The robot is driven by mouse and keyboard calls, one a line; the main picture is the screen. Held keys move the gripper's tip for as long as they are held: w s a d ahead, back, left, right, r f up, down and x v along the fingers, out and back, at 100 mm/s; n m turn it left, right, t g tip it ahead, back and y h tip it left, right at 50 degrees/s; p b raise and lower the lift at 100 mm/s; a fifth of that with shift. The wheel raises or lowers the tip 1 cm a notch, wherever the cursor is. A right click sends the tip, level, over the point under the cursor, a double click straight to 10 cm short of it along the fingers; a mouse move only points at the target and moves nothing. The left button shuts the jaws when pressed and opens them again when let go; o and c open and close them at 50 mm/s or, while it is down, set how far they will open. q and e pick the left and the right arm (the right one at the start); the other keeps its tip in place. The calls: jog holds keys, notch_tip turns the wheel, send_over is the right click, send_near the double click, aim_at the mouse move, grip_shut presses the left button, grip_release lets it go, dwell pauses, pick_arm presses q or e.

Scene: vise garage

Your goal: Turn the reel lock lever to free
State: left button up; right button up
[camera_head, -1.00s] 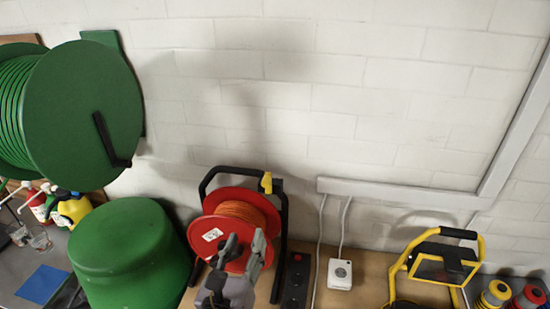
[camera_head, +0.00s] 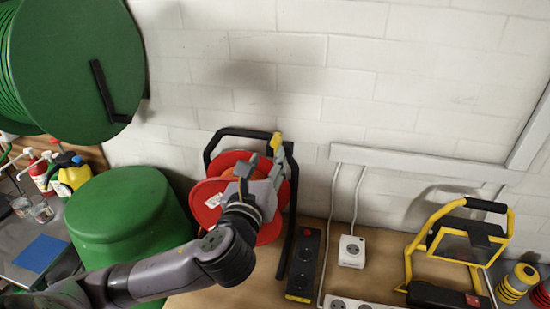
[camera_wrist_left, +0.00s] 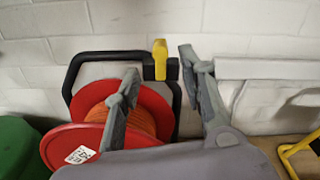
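The cable reel (camera_head: 207,200) is red with orange cable, in a black frame on the bench; in the wrist view its red drum (camera_wrist_left: 70,142) is at lower left. The yellow lock lever (camera_head: 277,138) sits at the top right corner of the frame. It stands upright in the wrist view (camera_wrist_left: 160,62), between my fingers in the picture. My left gripper (camera_head: 262,157) is open at the reel's top, just below the lever; I cannot tell whether it touches. My wrist and gripper hide part of the reel. My right gripper is not in view.
A green bin (camera_head: 125,205) stands left of the reel, with a large green reel (camera_head: 85,70) on the wall above. A black power strip (camera_head: 303,262), a white socket box (camera_head: 352,251) and a yellow work lamp (camera_head: 413,260) are to the right. The wall above is clear.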

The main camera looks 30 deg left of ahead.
aim_at(275, 145)
pick_arm(q)
jog(key=shift+w+a+f+b, duration=0.2)
jog(key=shift+w+b, duration=0.55)
jog(key=shift+b, duration=0.4)
jog(key=x, duration=0.1)
jog(key=p+x, duration=0.1)
jog(key=x, duration=0.1)
jog(key=p+x, duration=0.1)
jog(key=x, duration=0.1)
jog(key=shift+w+r, duration=0.1)
jog(key=shift+r, duration=0.25)
jog(key=shift+w, duration=0.2)
jog(key=shift+w+f, duration=0.1)
jog(key=shift+w, duration=0.05)
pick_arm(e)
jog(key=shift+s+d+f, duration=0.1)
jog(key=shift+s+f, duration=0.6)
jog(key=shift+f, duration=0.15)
